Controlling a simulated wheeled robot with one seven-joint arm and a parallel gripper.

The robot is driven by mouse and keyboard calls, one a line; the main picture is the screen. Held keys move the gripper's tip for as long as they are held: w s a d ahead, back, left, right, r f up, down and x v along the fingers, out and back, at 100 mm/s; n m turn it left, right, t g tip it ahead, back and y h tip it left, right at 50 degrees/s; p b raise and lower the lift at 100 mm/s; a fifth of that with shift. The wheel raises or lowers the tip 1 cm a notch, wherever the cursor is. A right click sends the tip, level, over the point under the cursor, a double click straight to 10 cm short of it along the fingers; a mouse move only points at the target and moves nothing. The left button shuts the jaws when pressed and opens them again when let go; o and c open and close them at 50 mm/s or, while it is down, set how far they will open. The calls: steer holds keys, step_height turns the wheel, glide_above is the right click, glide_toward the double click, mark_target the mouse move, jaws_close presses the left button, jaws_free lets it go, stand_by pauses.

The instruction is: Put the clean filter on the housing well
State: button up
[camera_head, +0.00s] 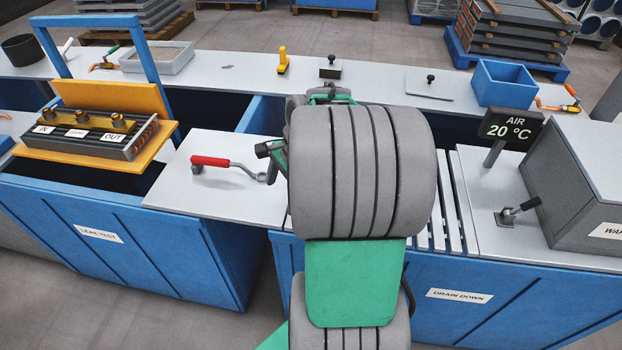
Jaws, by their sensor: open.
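My grey and green arm fills the middle of the head view and covers part of the bench. My gripper is hidden behind it, and only small dark and green parts show at its left edge and top. I cannot make out a clean filter or a housing well for certain. A dark round open pot or ring (21,49) stands at the far left of the back bench; I cannot tell what it is.
A red-handled tool (225,163) lies on the grey plate left of my arm. A cooler block (92,132) marked IN and OUT sits on an orange tray at left. An air sign (510,128) and grey box (585,185) stand at right. A blue bin (503,84) is behind.

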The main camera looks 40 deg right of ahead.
steer(key=o, duration=0.4)
steer(key=d+m+p, duration=0.1)
steer(key=d+m, duration=0.2)
steer(key=s+d+r+m, duration=0.1)
steer(key=d+m, duration=0.1)
steer(key=d, duration=0.2)
steer(key=s+d+m+t+p, duration=0.1)
steer(key=d+m, duration=0.2)
steer(key=d, duration=0.1)
steer(key=shift+s+r+m+y+p, duration=0.25)
steer(key=shift+m+y+p, duration=0.05)
steer(key=shift+d+f+m, duration=0.3)
steer(key=x, duration=0.7)
steer(key=shift+s+a+f, duration=0.1)
steer(key=shift+s+f, duration=0.1)
steer(key=shift+f, duration=0.15)
steer(key=shift+c, duration=0.3)
steer(key=shift+r, duration=0.15)
steer(key=c, duration=1.5)
